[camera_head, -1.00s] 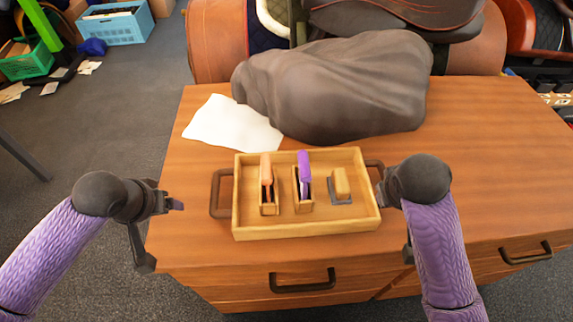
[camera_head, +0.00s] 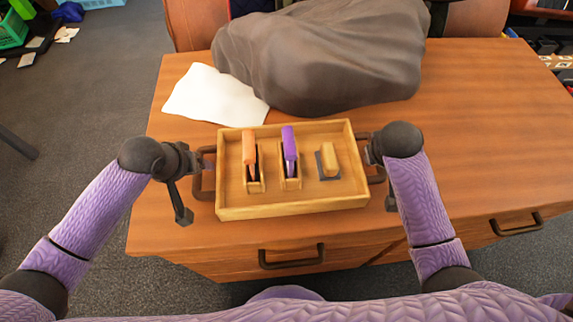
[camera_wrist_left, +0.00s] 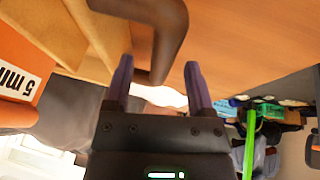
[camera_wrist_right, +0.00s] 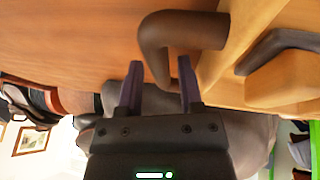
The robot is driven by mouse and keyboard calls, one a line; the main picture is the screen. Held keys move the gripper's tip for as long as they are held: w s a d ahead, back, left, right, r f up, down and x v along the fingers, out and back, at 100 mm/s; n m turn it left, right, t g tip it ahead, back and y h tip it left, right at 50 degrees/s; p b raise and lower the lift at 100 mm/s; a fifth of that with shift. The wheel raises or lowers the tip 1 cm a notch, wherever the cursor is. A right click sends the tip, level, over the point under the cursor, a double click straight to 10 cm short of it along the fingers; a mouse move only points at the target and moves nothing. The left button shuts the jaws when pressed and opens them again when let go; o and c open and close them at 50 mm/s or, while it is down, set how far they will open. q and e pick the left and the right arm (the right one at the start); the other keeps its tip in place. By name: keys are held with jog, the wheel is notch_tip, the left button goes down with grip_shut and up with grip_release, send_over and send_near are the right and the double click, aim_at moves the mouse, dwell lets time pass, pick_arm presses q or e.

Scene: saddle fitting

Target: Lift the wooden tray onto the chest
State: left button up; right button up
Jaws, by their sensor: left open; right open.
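The wooden tray (camera_head: 290,207) sits on the wooden chest (camera_head: 480,130), near its front edge. It holds an orange-handled tool (camera_head: 249,150), a purple-handled tool (camera_head: 290,148) and a small block-shaped tool (camera_head: 329,160). My left gripper (camera_head: 203,160) is open at the tray's left handle (camera_head: 206,184); in the left wrist view the dark handle (camera_wrist_left: 165,40) reaches between the two fingers (camera_wrist_left: 158,85). My right gripper (camera_head: 373,158) is open at the right handle (camera_head: 377,172); in the right wrist view that handle (camera_wrist_right: 155,45) lies at the fingertips (camera_wrist_right: 160,80). Contact with either handle is unclear.
A dark draped bundle (camera_head: 320,60) lies behind the tray on the chest. A white sheet (camera_head: 215,97) lies at its left. The chest top right of the tray is clear. Drawer pulls (camera_head: 291,257) stick out of the chest front.

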pick_arm(q)
jog(key=shift+x, duration=1.05)
pick_arm(e)
jog(key=shift+x, duration=1.05)
pick_arm(q)
jog(key=c, duration=0.7)
pick_arm(e)
grip_shut()
pick_arm(q)
grip_shut()
jog(key=shift+r, duration=0.1)
pick_arm(e)
jog(key=shift+r, duration=0.1)
